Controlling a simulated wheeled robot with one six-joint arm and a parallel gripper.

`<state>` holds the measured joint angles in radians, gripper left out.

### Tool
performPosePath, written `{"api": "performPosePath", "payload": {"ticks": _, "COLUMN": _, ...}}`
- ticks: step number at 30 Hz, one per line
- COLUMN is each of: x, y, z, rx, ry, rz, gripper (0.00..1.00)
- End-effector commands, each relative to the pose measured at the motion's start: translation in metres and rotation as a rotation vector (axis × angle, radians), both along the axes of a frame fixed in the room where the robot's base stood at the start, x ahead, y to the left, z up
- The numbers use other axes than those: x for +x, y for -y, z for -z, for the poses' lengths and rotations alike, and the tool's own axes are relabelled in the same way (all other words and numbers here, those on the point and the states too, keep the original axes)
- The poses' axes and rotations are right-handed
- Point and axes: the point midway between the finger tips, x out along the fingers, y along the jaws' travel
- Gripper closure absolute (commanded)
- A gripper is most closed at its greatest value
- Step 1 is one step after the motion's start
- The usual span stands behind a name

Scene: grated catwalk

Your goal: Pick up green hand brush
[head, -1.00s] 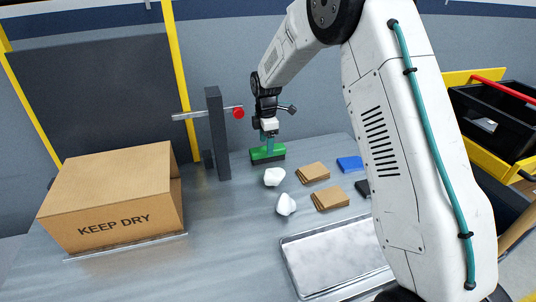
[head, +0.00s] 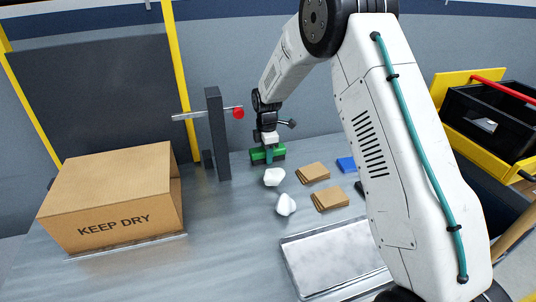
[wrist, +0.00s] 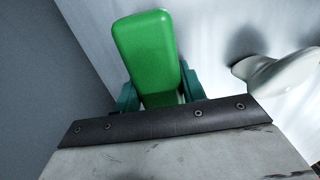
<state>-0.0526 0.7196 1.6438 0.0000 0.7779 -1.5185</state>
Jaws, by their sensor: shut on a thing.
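The green hand brush (head: 258,155) lies on the grey metal table near the back wall in the head view. Its green block (wrist: 146,58) fills the upper middle of the wrist view. My gripper (head: 268,150) is down at the brush, with its teal fingers on either side of it. In the wrist view, my gripper (wrist: 160,98) shows a teal finger at each side of the green block, shut on it. The brush's underside is hidden.
White lumps (head: 274,177) and brown folded pieces (head: 313,172) lie close in front of the brush. A dark post (head: 218,135) with a red-ended bar stands to the left. A cardboard box (head: 115,200) and a metal tray (head: 330,262) take up the front.

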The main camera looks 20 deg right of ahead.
Motion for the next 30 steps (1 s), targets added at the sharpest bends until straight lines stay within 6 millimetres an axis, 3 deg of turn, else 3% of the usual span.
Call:
{"api": "performPosePath", "payload": {"ticks": 7, "x": 0.001, "y": 0.0, "z": -0.014, "rx": 0.0, "ry": 0.003, "rz": 0.0, "gripper": 0.84}}
{"api": "performPosePath", "payload": {"ticks": 15, "x": 0.001, "y": 0.0, "z": -0.067, "rx": 0.0, "ry": 0.004, "rz": 0.0, "gripper": 0.84}}
{"api": "performPosePath", "payload": {"ticks": 21, "x": 0.001, "y": 0.0, "z": -0.094, "rx": 0.0, "ry": 0.002, "rz": 0.0, "gripper": 0.84}}
{"api": "performPosePath", "payload": {"ticks": 30, "x": 0.0, "y": 0.0, "z": -0.101, "rx": 0.0, "ry": 0.0, "rz": 0.0, "gripper": 0.84}}
